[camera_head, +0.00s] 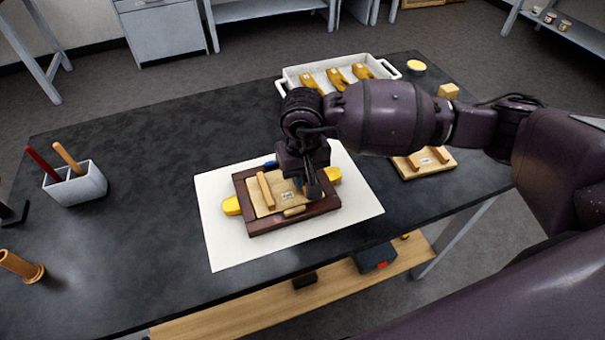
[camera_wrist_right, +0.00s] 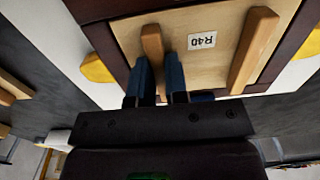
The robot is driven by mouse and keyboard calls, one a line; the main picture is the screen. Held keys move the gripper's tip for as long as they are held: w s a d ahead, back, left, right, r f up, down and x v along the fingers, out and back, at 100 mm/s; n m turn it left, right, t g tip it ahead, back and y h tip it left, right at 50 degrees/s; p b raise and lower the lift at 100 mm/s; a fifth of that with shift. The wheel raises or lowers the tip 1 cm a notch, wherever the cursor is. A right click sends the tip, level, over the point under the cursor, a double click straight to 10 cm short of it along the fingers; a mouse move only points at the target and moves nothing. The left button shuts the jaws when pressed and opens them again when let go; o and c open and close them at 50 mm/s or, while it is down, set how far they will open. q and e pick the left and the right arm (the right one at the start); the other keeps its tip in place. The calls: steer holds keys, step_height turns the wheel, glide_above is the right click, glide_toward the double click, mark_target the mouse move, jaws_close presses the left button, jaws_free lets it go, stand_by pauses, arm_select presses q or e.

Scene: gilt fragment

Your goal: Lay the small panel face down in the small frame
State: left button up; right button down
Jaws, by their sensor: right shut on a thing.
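The other batten (camera_head: 265,190) is free. My left gripper is not in view.
Yellow pads (camera_head: 231,206) show at the frame's left and right sides (camera_head: 333,175). Another battened panel (camera_head: 410,170) lies to the right. A white tray (camera_head: 290,76) with yellow-brown pieces stands behind. A grey holder (camera_head: 78,187) stands left. The dark tabletop between is clear.

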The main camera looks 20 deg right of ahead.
steer(key=shift+f, duration=0.1)
steer(key=c, duration=1.1)
jaws_free()
steer(key=shift+r, duration=0.2)
step_height(320, 180, up, 12)
steer(key=shift+f, duration=0.1)
